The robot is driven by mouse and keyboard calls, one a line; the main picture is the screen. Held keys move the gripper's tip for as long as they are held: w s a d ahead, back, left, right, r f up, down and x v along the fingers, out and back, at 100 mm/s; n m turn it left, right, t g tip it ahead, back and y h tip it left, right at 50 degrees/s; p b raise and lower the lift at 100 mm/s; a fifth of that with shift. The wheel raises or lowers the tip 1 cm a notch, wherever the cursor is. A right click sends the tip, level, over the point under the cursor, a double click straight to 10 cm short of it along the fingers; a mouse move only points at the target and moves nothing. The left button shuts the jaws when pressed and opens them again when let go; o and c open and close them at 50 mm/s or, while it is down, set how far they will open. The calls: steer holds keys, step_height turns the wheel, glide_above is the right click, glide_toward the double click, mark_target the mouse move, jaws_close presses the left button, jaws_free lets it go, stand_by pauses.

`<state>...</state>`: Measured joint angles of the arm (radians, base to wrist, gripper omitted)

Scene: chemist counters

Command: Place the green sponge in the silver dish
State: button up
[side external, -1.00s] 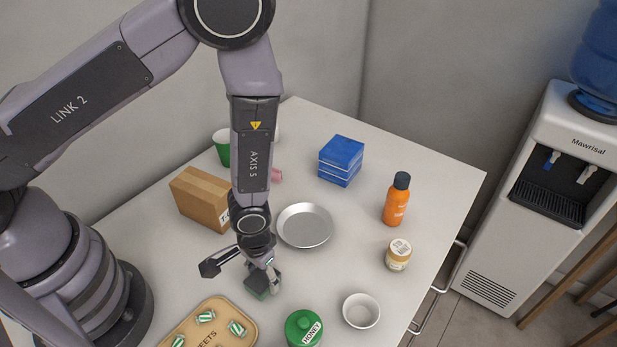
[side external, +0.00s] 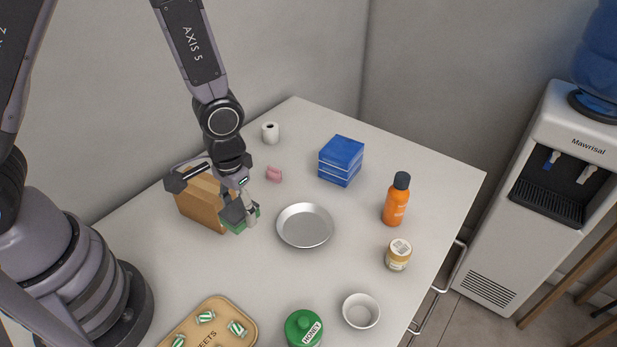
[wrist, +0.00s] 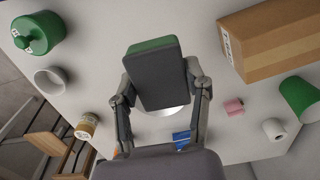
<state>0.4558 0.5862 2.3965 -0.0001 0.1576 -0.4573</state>
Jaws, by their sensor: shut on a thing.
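My gripper (side external: 238,211) is shut on the green sponge (side external: 246,220), which has a dark grey face, and holds it to the left of the silver dish. The sponge fills the middle of the wrist view (wrist: 158,72), gripped between both fingers. The silver dish (side external: 305,226) is round, shallow and empty on the counter. In the wrist view the dish is mostly hidden behind the sponge, with a bright bit of it (wrist: 172,112) showing below.
A pink item (side external: 274,174), blue boxes (side external: 341,160), an orange bottle (side external: 396,199), a small jar (side external: 398,255), a white bowl (side external: 361,311), a green honey jar (side external: 303,329) and a sweets tray (side external: 190,327) surround the dish.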

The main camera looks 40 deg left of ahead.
steer(key=shift+w+a, duration=0.25)
steer(key=shift+w, duration=0.25)
steer(key=shift+w+a, duration=0.25)
steer(key=shift+w, duration=0.2)
steer(key=w+d+f, duration=0.3)
steer(key=w, duration=0.3)
glide_above(305, 228)
steer(key=f, duration=0.5)
steer(key=shift+s+f, duration=0.25)
steer(key=shift+s, duration=0.05)
steer(key=shift+w+f, duration=0.2)
steer(key=shift+f, duration=1.7)
steer(key=shift+f, duration=0.1)
steer(key=o, duration=0.9)
steer(key=shift+o, duration=0.2)
